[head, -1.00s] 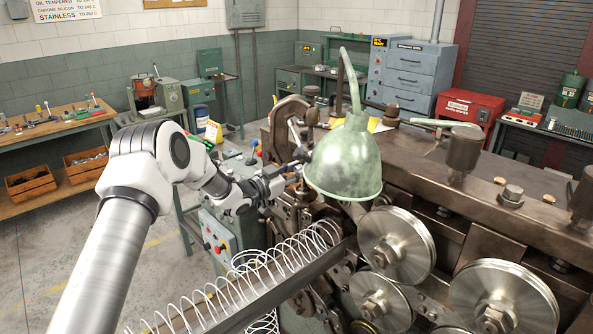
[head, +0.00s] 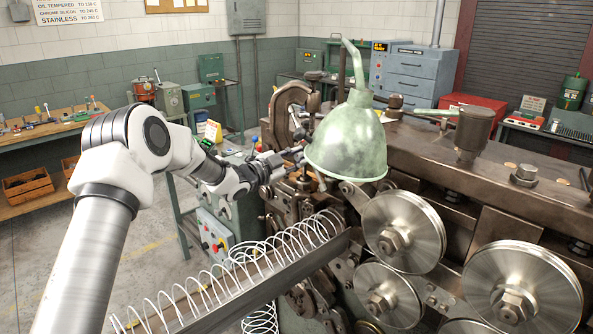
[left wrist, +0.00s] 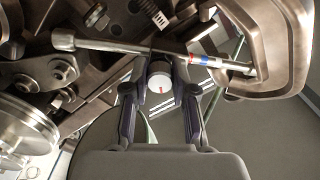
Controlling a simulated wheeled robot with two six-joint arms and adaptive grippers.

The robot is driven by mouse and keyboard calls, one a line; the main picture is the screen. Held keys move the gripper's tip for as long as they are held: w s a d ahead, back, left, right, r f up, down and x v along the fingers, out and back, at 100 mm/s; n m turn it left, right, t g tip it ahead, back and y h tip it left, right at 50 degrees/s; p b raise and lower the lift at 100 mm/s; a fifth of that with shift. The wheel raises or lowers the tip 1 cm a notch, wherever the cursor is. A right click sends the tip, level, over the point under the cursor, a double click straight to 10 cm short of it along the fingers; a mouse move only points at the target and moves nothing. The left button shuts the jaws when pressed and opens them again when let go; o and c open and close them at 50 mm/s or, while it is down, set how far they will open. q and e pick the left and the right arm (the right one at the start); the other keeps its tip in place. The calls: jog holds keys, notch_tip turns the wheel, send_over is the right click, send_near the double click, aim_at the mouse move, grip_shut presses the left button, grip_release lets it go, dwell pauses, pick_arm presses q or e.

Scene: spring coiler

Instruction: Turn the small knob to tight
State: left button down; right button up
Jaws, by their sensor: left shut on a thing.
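In the left wrist view, a small round pale knob (left wrist: 156,74) with a red mark on its face sits between the fingers of my left gripper (left wrist: 160,80). The gripper is shut on it, one finger on each side. In the head view, my left gripper (head: 285,161) reaches in beside the green lamp shade (head: 346,146) at the coiler (head: 430,165). The knob is too small or hidden to make out there. My right gripper is in neither view.
Steel rollers (head: 403,231) stand right of the lamp. A wire coil (head: 235,265) lies along a trough below my arm. A curved metal frame (left wrist: 285,45) is close on the right in the left wrist view. Open floor lies at the left.

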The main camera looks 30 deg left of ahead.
pick_arm(q)
jog(key=m+b, duration=0.9)
jog(key=b, duration=0.3)
jog(key=shift+m+b, duration=0.3)
jog(key=shift+m, duration=0.1)
jog(key=shift+r+m+b, duration=0.3)
jog(key=shift+m+b, duration=0.9)
